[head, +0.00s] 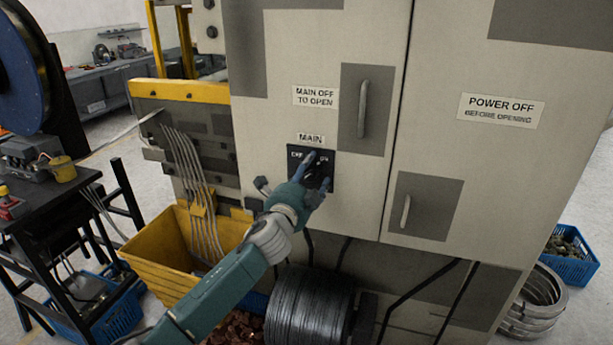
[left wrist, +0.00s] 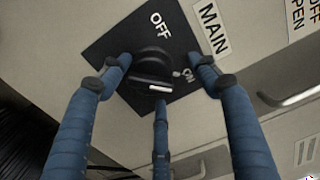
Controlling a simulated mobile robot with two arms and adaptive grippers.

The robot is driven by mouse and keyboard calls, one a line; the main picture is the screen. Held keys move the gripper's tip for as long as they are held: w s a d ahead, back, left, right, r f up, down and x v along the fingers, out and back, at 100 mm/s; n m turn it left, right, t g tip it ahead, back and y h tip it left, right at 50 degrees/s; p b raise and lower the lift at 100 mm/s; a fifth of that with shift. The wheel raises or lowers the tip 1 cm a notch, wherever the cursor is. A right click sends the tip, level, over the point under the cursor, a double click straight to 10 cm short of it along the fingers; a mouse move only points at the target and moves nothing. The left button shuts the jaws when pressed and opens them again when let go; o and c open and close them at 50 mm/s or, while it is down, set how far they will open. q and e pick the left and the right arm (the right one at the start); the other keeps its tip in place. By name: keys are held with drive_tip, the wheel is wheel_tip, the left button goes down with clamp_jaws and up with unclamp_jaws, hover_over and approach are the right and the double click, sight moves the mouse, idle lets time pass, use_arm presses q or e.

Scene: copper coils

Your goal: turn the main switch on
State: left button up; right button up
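The main switch's black plate (head: 297,154) sits on the beige cabinet (head: 380,110) under a "MAIN" label (head: 311,138). In the left wrist view its black rotary knob (left wrist: 152,66) shows, with a white mark on its lower part in the picture. "OFF" is printed above the knob and "ON" to its right. My left gripper (head: 318,168) is at the plate, its fingers spread. In the left wrist view its three blue fingers surround the knob, with gaps to it visible; contact cannot be told for sure. In the head view the fingers hide most of the knob. My right gripper is not in view.
Two cabinet handles (head: 363,108) (head: 405,210) stand out from the doors. Below are a yellow bin (head: 165,268) and a dark wire coil (head: 308,310). A black worktable (head: 45,200) stands at left. Blue crates and metal rings (head: 538,300) are on the floor.

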use_arm(q)
drive_tip(key=shift+f, duration=0.1)
drive_tip(key=shift+a+f, duration=0.1)
drive_tip(key=shift+f, duration=0.05)
drive_tip(key=shift+a, duration=0.1)
drive_tip(key=v, duration=1.2)
